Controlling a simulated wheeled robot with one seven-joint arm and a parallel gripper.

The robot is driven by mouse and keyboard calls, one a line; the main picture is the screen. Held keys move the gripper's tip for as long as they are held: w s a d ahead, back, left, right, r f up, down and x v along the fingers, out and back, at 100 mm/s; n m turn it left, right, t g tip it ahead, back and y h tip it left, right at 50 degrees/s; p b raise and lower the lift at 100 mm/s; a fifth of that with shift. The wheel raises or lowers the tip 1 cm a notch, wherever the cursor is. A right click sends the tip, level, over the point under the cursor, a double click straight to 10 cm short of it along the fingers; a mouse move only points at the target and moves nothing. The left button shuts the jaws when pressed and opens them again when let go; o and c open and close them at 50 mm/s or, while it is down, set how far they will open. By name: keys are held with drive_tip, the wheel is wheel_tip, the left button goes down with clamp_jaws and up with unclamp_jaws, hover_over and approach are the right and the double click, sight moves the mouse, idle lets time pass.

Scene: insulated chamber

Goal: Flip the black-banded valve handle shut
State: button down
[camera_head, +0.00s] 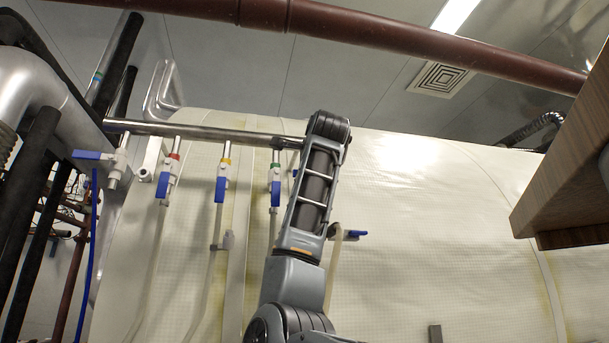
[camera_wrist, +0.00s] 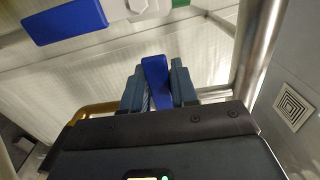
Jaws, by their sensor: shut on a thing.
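My gripper (camera_wrist: 157,88) is shut on a blue valve handle (camera_wrist: 155,72), which stands between its two fingers in the wrist view. The band of this valve is hidden, so I cannot read its colour there. In the head view my arm covers the gripper and most of this valve. A small blue piece (camera_head: 295,172) shows just left of the arm, beside the green-banded valve.
A steel manifold pipe (camera_head: 215,134) carries valves with red (camera_head: 163,185), yellow (camera_head: 221,188) and green (camera_head: 275,192) bands, their blue handles hanging down. Another blue handle (camera_wrist: 65,21) is close by in the wrist view. A brown pipe (camera_head: 400,45) crosses overhead.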

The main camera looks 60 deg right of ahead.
drive_tip(key=shift+s+d, duration=0.1)
drive_tip(key=c, duration=1.2)
unclamp_jaws()
drive_tip(key=shift+c, duration=0.2)
drive_tip(key=b+v, duration=0.2)
drive_tip(key=v, duration=0.6)
